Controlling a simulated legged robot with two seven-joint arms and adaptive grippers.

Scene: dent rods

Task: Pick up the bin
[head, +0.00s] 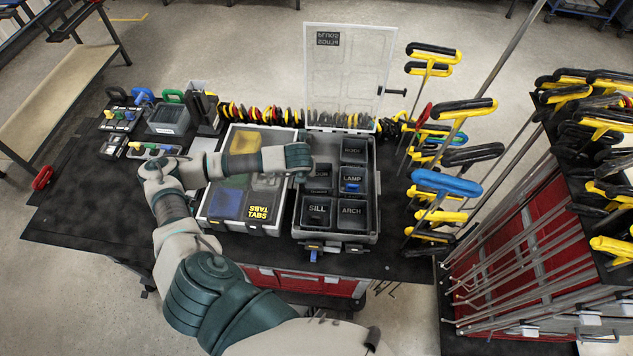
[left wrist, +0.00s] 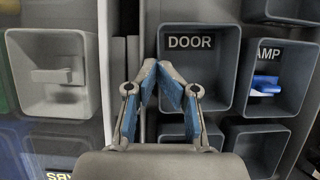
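My left gripper (left wrist: 157,66) reaches over the left wall of the DOOR bin (left wrist: 200,42). This dark grey bin also shows in the head view (head: 319,184), partly behind the gripper (head: 306,163). In the left wrist view the fingertips are close together at that wall; one finger overlaps the bin's opening. I cannot tell whether the wall is pinched between them. The LAMP bin (head: 353,178) holds a blue piece. The SILL bin (head: 317,210), ARCH bin (head: 351,213) and another labelled bin (head: 353,151) are beside them. My right gripper is not in view.
The bins sit in a grey case (head: 379,205) with a clear lid (head: 349,75) standing up behind. Left of it is a closed organizer (head: 213,200). Yellow-handled rods (head: 452,108) crowd the right side. The bench's left part (head: 85,212) is clear.

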